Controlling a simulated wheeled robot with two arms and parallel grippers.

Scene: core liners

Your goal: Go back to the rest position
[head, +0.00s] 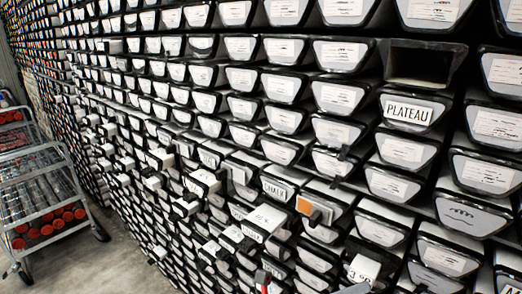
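Neither of my grippers can be made out in the head view. A tall wall of stacked core liners (345,55) fills most of the picture, each with a pale labelled end in a dark rim. One slot (420,65) at the upper right is open and dark inside. A "CHALK" label (277,190) is lower, near the middle. A small orange block (305,206) sticks out to the right of it. A small red piece (262,277) shows at the bottom edge; I cannot tell what it is.
A metal cart (38,185) with wheels stands at the left, loaded with tubes with red ends (52,222). Grey floor (105,262) lies open between the cart and the wall. Several small white blocks (363,270) stick out from the lower rows.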

